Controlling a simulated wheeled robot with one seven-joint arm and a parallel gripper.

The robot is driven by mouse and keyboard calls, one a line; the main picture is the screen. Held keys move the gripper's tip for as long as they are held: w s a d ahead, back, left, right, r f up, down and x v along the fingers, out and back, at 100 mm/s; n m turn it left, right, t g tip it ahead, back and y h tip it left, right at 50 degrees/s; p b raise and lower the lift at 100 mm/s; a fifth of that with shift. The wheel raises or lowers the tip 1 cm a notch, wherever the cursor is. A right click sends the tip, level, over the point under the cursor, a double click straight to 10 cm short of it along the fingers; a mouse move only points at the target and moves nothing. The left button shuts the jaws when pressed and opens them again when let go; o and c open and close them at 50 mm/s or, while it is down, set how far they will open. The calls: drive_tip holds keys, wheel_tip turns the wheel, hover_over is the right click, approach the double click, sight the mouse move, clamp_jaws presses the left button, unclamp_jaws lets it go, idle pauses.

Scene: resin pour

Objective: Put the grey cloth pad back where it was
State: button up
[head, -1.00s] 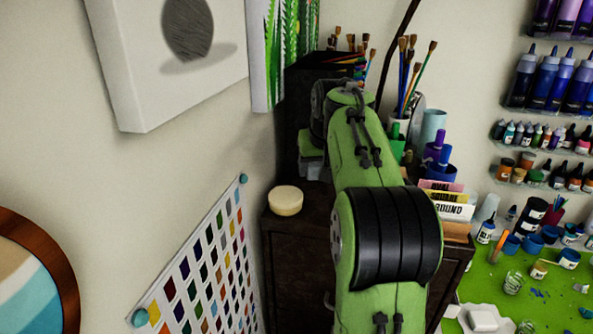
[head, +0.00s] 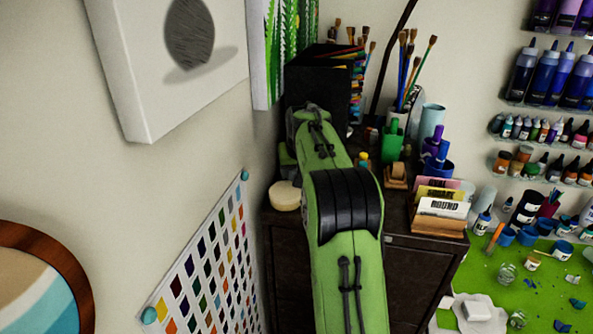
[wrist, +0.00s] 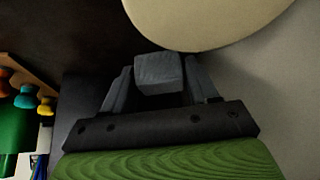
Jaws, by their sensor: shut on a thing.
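The grey cloth pad (wrist: 158,72) is a small grey block in the wrist view. My gripper (wrist: 160,88) is shut on it, with one dark finger on each side. A round cream disc (wrist: 205,22) lies just beyond the pad at the top of the wrist view; I cannot tell whether they touch. In the head view my arm reaches over the dark cabinet by the wall, and hides the pad and the gripper's fingertips. The same cream disc (head: 285,196) shows there on the cabinet top, left of my arm.
The dark cabinet (head: 415,270) carries a black box (head: 318,82), a brush cup, a green bottle (head: 391,143), a tape dispenser (head: 397,176) and a holder of labelled cards (head: 442,207). The wall is close on the left. A green mat (head: 535,290) with small pots lies at right.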

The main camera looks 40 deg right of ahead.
drive_tip(key=shift+f, duration=0.15)
drive_tip(key=o, duration=1)
